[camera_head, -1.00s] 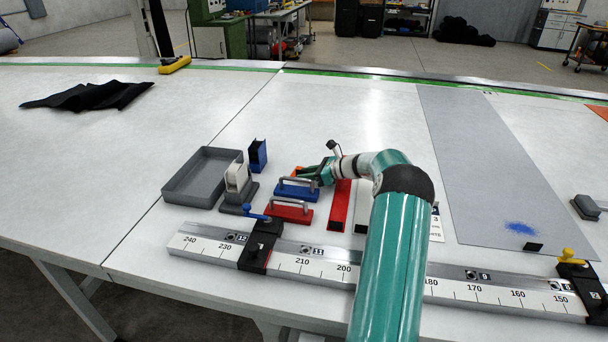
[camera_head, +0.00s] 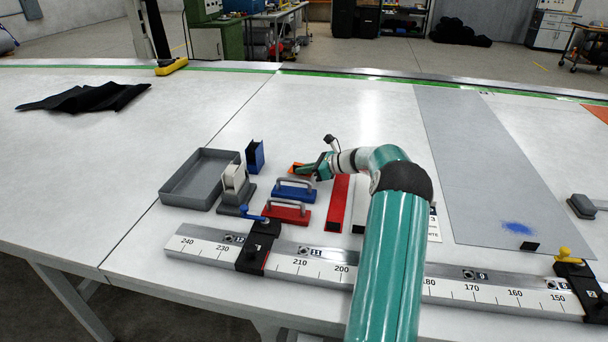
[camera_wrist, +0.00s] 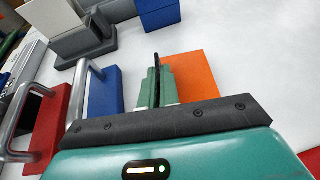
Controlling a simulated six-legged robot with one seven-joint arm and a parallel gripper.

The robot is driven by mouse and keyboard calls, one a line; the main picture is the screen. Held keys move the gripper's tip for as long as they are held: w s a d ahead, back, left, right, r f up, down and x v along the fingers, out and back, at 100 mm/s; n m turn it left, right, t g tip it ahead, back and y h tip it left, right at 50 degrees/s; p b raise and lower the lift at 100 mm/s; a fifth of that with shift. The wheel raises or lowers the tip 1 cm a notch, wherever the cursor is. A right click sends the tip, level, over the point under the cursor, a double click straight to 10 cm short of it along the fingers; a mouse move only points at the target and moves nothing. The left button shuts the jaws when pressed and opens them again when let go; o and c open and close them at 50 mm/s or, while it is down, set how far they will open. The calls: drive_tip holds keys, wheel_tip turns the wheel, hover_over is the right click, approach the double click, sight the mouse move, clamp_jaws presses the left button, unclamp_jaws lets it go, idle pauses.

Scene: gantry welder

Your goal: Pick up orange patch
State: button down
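The orange patch (camera_head: 299,168) is a flat orange piece just behind the blue handled block, partly hidden by my gripper in the head view. In the wrist view the orange patch (camera_wrist: 192,75) shows its flat face, to the right of my fingers. My gripper (camera_wrist: 157,84) has its green fingers close together, with a narrow dark strip between them. In the head view my gripper (camera_head: 312,169) is low at the right side of the patch. The fingers overlap the patch's left edge in the wrist view. I cannot tell whether they touch it.
The blue handled block (camera_head: 294,190) and red handled block (camera_head: 287,212) stand close by. A red bar (camera_head: 338,202) lies to the right. A grey tray (camera_head: 180,202), a grey-white holder (camera_head: 235,184) and a dark blue block (camera_head: 256,155) are left.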

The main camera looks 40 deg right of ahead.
drive_tip(key=s+a+r, duration=0.6)
drive_tip(key=s+r, duration=0.4)
drive_tip(key=s, duration=0.2)
drive_tip(key=shift+s+a+r, duration=0.2)
drive_tip(key=shift+s+r, duration=0.05)
drive_tip(key=shift+r, duration=0.15)
drive_tip(key=shift+s, duration=0.1)
